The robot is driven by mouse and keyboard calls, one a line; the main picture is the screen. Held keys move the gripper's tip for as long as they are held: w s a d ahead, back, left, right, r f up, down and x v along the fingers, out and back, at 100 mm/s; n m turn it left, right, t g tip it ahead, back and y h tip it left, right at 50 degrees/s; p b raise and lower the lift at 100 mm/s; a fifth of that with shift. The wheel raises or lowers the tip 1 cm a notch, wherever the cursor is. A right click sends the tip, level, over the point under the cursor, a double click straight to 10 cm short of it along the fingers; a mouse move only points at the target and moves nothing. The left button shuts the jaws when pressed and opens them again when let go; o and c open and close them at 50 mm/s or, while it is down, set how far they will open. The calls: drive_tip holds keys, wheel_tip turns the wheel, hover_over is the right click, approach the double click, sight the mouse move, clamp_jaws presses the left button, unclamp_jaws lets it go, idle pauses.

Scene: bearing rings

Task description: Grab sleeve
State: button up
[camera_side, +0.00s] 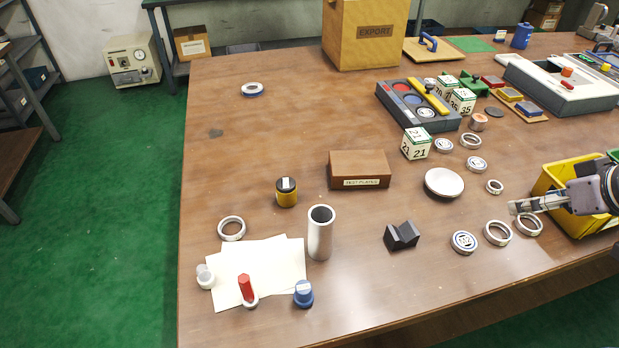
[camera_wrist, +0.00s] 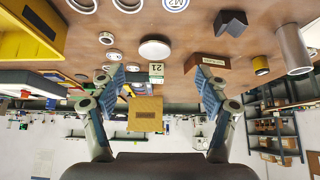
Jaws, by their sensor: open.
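The sleeve (camera_side: 320,236) is a grey metal tube standing upright on the table, its open end up, just right of the white paper sheets in the side view. In the wrist view the sleeve (camera_wrist: 292,50) shows at the upper right, outside the jaws. My gripper (camera_side: 515,207) is at the right of the side view, far to the right of the sleeve and in front of the yellow bin. In the wrist view my gripper (camera_wrist: 160,76) has its two fingers spread wide with nothing held between them.
Between gripper and sleeve are a black V-block (camera_side: 402,235), several bearing rings (camera_side: 498,233) and a round silver disc (camera_side: 444,183). A brown test-plates block (camera_side: 358,165) stands behind the sleeve, and a yellow-black cylinder (camera_side: 287,193) behind left. The table's left rear is mostly clear.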

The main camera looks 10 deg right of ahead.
drive_tip(key=w+a+r+n+g+y, duration=0.1)
drive_tip(key=w+a+r+n+g, duration=0.1)
drive_tip(key=w+a+r+n, duration=0.3)
drive_tip(key=n+g+h, duration=0.1)
drive_tip(key=n+g, duration=0.4)
drive_tip(key=n, duration=0.5)
hover_over(321, 216)
wheel_tip(321, 216, down, 8)
drive_tip(key=shift+d+r, duration=0.1)
drive_tip(key=shift+s+f, duration=0.1)
drive_tip(key=shift+f, duration=0.25)
wheel_tip(321, 216, down, 5)
drive_tip(key=shift+w+f, duration=0.15)
drive_tip(key=shift+f, duration=1.2)
drive_tip(key=shift+w+f, duration=0.1)
drive_tip(key=shift+f, duration=1.25)
clamp_jaws()
